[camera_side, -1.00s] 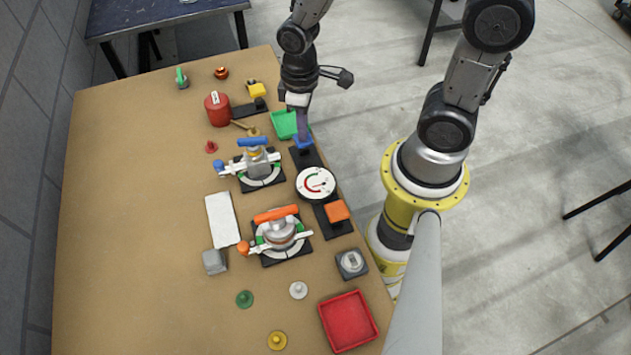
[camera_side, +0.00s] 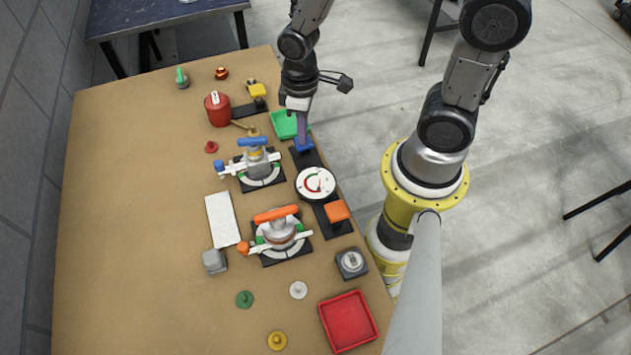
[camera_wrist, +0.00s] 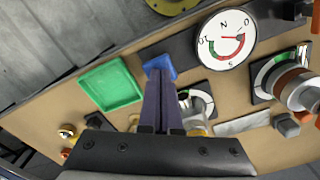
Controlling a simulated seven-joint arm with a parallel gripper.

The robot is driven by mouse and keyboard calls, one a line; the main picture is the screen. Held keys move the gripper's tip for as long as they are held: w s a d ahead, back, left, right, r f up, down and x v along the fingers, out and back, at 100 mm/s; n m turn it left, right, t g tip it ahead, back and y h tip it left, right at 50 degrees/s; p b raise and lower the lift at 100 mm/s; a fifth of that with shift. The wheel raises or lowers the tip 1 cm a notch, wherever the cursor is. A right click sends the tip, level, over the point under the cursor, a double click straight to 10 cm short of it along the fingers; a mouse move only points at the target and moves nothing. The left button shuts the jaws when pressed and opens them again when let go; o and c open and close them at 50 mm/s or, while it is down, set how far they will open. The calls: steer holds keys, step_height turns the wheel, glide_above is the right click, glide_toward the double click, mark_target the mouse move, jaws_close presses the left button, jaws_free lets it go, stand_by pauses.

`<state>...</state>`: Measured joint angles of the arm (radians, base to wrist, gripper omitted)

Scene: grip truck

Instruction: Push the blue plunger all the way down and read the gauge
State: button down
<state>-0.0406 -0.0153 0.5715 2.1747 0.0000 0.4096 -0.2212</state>
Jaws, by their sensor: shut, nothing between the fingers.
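The blue plunger (camera_side: 305,147) is a square blue block at the far end of a dark base, beside the gauge. My gripper (camera_side: 302,138) is shut and empty, its fingers pointing down with the tips at the top of the plunger. In the wrist view the closed fingertips (camera_wrist: 159,76) overlap the blue plunger (camera_wrist: 160,65) and cover part of it.
A green tray (camera_side: 284,124) lies just beyond the plunger. A clamp with a blue handle (camera_side: 253,142) stands to the left, and one with an orange handle (camera_side: 276,214) nearer. An orange block (camera_side: 337,210) sits past the gauge. The table's left side is clear.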

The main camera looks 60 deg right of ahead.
steer(key=shift+r, duration=1.95)
steer(key=shift+r, duration=2.5)
steer(key=shift+r, duration=0.1)
steer(key=s+d+r+m+t, duration=0.1)
steer(key=s+r+m+t, duration=0.2)
steer(key=s+r, duration=0.6)
step_height(320, 180, up, 4)
steer(key=t, duration=0.2)
steer(key=shift+s+t, duration=0.3)
steer(key=shift+s, duration=0.05)
